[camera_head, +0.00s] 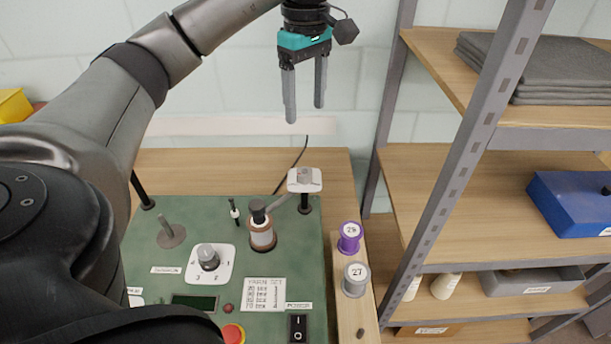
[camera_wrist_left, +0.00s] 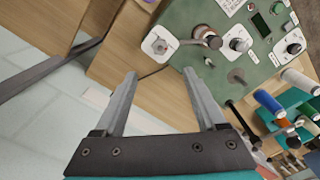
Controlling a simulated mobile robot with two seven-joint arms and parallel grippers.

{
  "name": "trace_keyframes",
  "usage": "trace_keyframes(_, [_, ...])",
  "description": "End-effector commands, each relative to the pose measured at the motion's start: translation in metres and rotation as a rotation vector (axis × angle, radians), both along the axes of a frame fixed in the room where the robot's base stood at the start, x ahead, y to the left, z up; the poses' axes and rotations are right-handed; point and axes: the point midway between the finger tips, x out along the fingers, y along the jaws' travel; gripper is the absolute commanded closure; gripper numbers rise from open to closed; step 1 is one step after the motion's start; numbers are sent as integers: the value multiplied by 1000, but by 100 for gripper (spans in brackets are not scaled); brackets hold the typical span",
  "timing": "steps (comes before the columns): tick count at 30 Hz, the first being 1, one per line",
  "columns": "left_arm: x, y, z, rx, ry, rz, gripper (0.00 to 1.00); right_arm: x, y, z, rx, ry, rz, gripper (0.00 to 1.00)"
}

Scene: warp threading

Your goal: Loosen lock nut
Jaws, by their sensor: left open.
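My left gripper (camera_head: 305,112) is open and empty, fingers pointing down, high above the far edge of the green panel (camera_head: 215,270). A white plate with a grey nut-like piece (camera_head: 305,176) stands on a dark post at the panel's far right; it also shows in the left wrist view (camera_wrist_left: 159,45), beyond the fingertips (camera_wrist_left: 161,74). Left of it, a brown-flanged spool (camera_head: 262,236) stands upright with a dark knob (camera_head: 258,207) on top, also seen in the left wrist view (camera_wrist_left: 207,36). I cannot tell which piece is the lock nut. My right gripper is out of view.
The panel holds a dial (camera_head: 208,257), a red button (camera_head: 233,334) and a black switch (camera_head: 298,328). A purple spool (camera_head: 350,237) and a grey spool (camera_head: 355,279) stand on a wooden strip at right. A metal-framed shelf (camera_head: 450,175) rises beyond. The wooden table behind the panel is clear.

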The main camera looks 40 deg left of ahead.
Motion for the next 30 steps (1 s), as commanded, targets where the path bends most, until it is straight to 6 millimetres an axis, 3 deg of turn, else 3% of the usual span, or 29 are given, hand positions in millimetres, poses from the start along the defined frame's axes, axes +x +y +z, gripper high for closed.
trace_keyframes(8, [0,0,-21,-1,1,-1,27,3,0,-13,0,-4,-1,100])
trace_keyframes(16, [-1,-1,-65,-2,3,-1,27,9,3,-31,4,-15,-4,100])
trace_keyframes(24, [-1,0,-117,-1,5,0,27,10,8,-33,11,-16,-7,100])
trace_keyframes(30, [-1,0,-146,-1,2,0,27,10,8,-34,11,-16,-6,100])
